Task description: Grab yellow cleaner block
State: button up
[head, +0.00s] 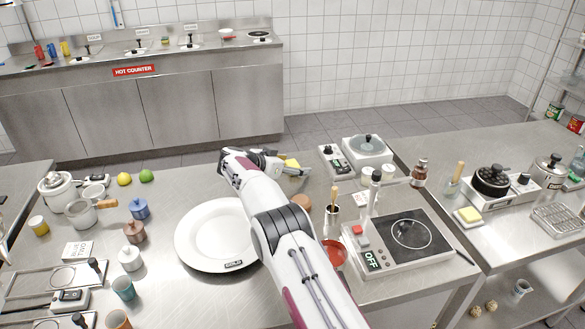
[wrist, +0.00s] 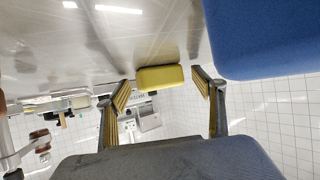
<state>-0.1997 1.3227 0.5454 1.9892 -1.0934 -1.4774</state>
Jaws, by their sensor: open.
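A yellow block (head: 292,163) lies on the steel table just beyond my gripper (head: 270,163) in the head view, partly hidden by it. In the wrist view the yellow block (wrist: 160,77) shows between and ahead of the fingertips of my open gripper (wrist: 164,88). The fingers look apart from it, with a gap on each side. Nothing is held.
A large white plate (head: 205,240) lies left of my arm. A hot plate (head: 408,238), a wooden-handled tool in a cup (head: 333,210) and a white scale-like device (head: 366,150) stand to the right.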

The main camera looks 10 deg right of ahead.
aim_at(292, 164)
jog(key=c, duration=1.2)
jog(key=shift+c, duration=0.2)
jog(key=shift+r, duration=0.1)
jog(key=shift+r, duration=4.95)
